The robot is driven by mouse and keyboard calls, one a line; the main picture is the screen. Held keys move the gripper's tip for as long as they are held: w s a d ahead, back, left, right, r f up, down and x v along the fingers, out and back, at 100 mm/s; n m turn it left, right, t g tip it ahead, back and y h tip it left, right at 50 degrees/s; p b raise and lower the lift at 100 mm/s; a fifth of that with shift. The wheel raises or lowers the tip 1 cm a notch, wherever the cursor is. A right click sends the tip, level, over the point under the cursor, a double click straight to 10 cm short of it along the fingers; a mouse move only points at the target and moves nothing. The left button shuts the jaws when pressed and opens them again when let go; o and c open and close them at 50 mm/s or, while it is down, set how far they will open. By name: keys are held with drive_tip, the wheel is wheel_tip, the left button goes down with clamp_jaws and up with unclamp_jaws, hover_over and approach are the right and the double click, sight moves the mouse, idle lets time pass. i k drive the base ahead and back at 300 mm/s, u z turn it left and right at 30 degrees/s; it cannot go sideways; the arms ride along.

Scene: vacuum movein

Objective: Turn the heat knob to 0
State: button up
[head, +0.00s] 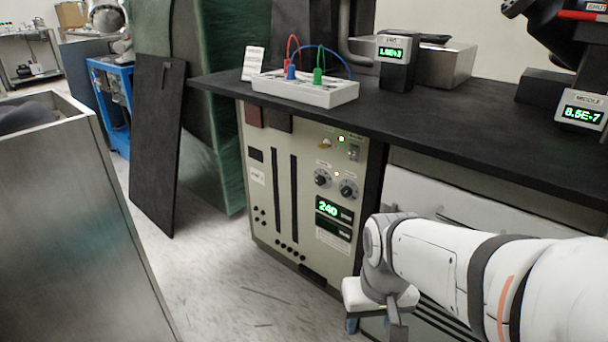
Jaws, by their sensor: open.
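A beige control panel (285,195) stands under the black bench. It has two dark round knobs side by side, a left knob (322,178) and a right knob (348,188). Their labels are too small to read, so I cannot tell which is the heat knob or where either points. A green display (327,208) below them reads 240. My gripper (368,326) hangs low in front of the panel's lower right, below and apart from the knobs. It points down, with blue fingertips partly visible. It is open, and nothing shows between the fingers.
The bench top (450,120) overhangs the panel. It carries a white box with coloured leads (305,88) and small green readouts (393,53). A dark board (156,145) leans left of the panel, and a metal bin (70,220) stands at left. Floor (240,285) between is clear.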

sight(346, 191)
drive_tip(key=u, duration=0.05)
drive_tip(key=k, duration=1.05)
drive_tip(key=z, duration=1.35)
drive_tip(key=i, duration=0.5)
drive_tip(key=u, duration=0.55)
